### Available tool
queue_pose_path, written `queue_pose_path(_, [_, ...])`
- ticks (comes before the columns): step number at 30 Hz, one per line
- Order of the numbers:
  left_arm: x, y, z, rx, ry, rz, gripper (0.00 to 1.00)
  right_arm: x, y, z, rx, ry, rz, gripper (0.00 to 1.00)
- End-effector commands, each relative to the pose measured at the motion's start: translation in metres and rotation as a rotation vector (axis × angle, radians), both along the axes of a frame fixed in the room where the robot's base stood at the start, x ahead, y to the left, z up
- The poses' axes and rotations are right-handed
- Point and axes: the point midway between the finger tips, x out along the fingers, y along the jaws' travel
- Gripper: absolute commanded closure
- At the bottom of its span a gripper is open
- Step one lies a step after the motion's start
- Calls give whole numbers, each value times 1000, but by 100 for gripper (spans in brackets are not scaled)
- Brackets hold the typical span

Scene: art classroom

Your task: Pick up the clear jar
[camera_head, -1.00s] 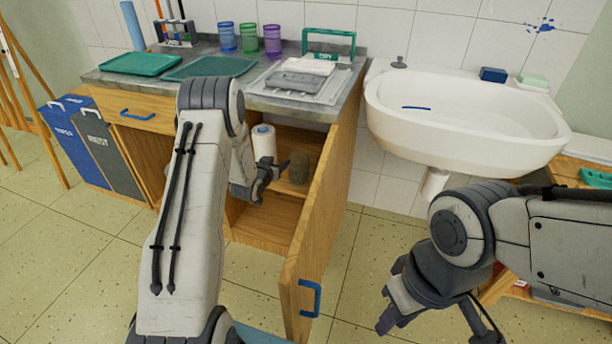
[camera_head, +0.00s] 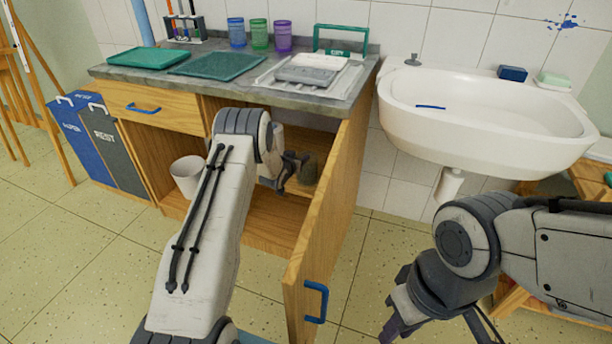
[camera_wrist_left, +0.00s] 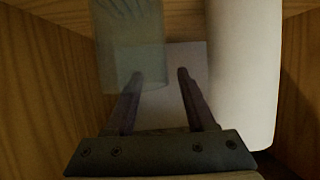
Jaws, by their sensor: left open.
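The clear jar (camera_wrist_left: 128,45) is a greenish see-through cylinder standing upright in the left wrist view, just beyond my left finger. In the head view it shows as a dim, murky shape (camera_head: 308,170) inside the open cupboard. My left gripper (camera_head: 299,158) is inside the cupboard, open and empty, its fingers apart in the wrist view (camera_wrist_left: 157,75).
A white roll (camera_wrist_left: 244,70) stands close to the right of the jar. The open cupboard door (camera_head: 330,220) borders the opening on the right. A white bin (camera_head: 187,175) stands at the left. The countertop (camera_head: 240,88) overhangs the cupboard; a sink (camera_head: 480,120) is at the right.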

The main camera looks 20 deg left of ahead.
Motion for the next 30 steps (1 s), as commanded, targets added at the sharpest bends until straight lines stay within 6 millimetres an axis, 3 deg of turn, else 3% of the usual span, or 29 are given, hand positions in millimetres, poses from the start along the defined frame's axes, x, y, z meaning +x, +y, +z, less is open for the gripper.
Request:
queue_pose_path(10, [8,2,-3,0,0,2,45,0,0,-3,0,0,0,73])
queue_pose_path(11, [8,2,-3,0,0,2,49,0,0,-3,0,0,0,73])
queue_pose_path(15, [8,2,-3,0,0,2,100,0,0,-3,0,0,0,73])
queue_pose_path(30, [8,2,-4,0,2,2,100,0,0,-3,0,0,0,73])
